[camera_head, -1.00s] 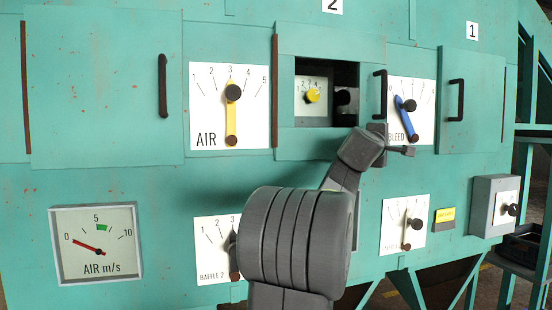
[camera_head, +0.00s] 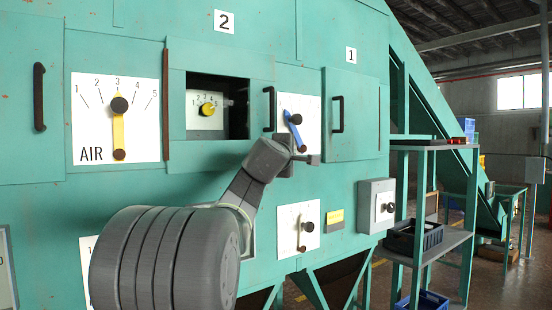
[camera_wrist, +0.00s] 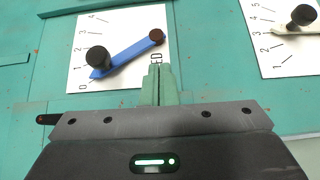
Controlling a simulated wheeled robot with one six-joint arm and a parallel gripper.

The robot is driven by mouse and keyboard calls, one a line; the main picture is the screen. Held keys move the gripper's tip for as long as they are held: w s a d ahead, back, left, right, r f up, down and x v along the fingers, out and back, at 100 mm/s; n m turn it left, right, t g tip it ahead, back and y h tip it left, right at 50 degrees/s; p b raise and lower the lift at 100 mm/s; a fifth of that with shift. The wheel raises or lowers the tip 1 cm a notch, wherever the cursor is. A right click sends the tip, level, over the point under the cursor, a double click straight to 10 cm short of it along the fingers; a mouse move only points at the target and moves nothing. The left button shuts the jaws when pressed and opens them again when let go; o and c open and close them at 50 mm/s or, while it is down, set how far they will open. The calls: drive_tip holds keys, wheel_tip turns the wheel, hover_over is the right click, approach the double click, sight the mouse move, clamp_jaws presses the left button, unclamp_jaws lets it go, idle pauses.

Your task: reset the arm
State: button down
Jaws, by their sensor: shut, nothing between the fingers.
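My arm reaches up from the bottom of the head view, and its end, my gripper (camera_head: 285,162), is in front of the teal panel (camera_head: 345,190). In the wrist view my gripper (camera_wrist: 160,72) has its two green fingers together with nothing between them. The fingertips are just below the blue BLEED lever (camera_wrist: 128,58), near its brown knob, apart or touching I cannot tell. The blue lever also shows in the head view (camera_head: 294,132), above my gripper.
An open hatch (camera_head: 237,110) shows a small yellow knob (camera_head: 207,109). Door handles (camera_head: 337,114) stick out. A lower dial (camera_head: 290,232) and a grey switch box (camera_head: 365,205) sit below.

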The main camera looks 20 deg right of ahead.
drive_tip(key=s+p, duration=0.1)
drive_tip(key=s, duration=0.5)
drive_tip(key=shift+s+d+f, duration=0.15)
drive_tip(key=shift+s+d, duration=0.05)
drive_tip(key=shift+d, duration=0.25)
drive_tip(key=shift+w, duration=0.1)
